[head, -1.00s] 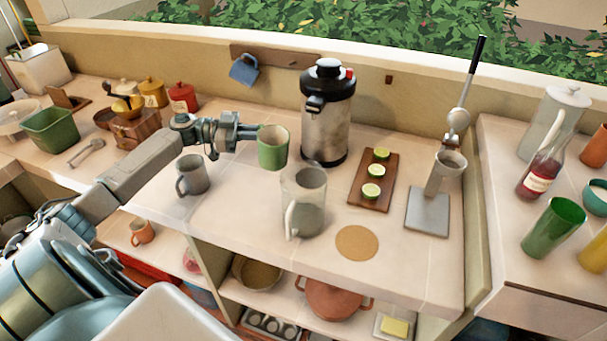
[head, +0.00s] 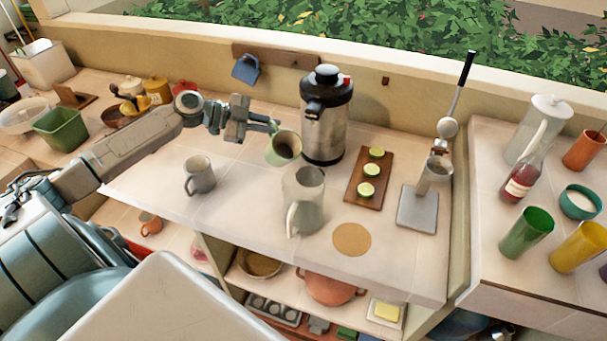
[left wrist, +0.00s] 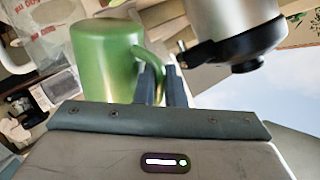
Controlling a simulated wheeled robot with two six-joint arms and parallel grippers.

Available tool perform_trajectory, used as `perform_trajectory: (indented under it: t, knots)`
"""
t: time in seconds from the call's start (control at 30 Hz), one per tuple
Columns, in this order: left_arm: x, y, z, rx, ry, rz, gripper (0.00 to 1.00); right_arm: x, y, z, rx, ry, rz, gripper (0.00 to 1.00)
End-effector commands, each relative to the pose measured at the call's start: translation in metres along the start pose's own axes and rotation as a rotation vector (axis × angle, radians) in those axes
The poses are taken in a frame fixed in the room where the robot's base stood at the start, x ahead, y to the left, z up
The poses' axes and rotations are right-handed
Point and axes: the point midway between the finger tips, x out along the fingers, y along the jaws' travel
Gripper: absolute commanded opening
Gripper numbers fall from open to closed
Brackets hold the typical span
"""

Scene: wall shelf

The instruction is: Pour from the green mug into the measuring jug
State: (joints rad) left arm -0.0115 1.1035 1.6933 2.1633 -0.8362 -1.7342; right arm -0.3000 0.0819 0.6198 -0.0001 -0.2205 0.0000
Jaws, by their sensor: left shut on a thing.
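The green mug (head: 284,148) is held by my left gripper (head: 272,127) above the counter, tilted with its mouth toward the measuring jug. In the left wrist view the green mug (left wrist: 104,62) has its handle between the gripper fingers (left wrist: 161,82), which are shut on it. My right gripper is not in view.
A steel airpot (head: 326,120) stands close behind the mug and jug. A grey mug (head: 200,176) is to the left. A board with lime halves (head: 367,190) and a juice press (head: 417,208) are to the right. A round cork mat (head: 352,239) lies in front.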

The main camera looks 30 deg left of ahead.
Motion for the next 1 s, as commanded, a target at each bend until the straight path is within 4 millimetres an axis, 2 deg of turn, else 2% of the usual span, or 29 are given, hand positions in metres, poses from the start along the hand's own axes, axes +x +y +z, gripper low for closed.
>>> perform_trajectory:
  t: [0.03,0.3,0.4,1.0]
  knots:
    - [-0.001,-0.002,-0.007,0.020,-0.012,0.001,0.00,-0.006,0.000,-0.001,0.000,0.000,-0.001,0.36]
    - [-0.002,-0.003,-0.024,0.132,-0.088,0.002,0.00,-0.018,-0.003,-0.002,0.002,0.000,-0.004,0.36]
    - [0.001,0.000,-0.021,0.166,-0.111,0.001,0.00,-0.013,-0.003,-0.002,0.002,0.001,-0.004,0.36]
    - [0.002,0.002,-0.032,0.289,-0.194,0.002,0.00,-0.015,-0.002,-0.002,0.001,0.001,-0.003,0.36]
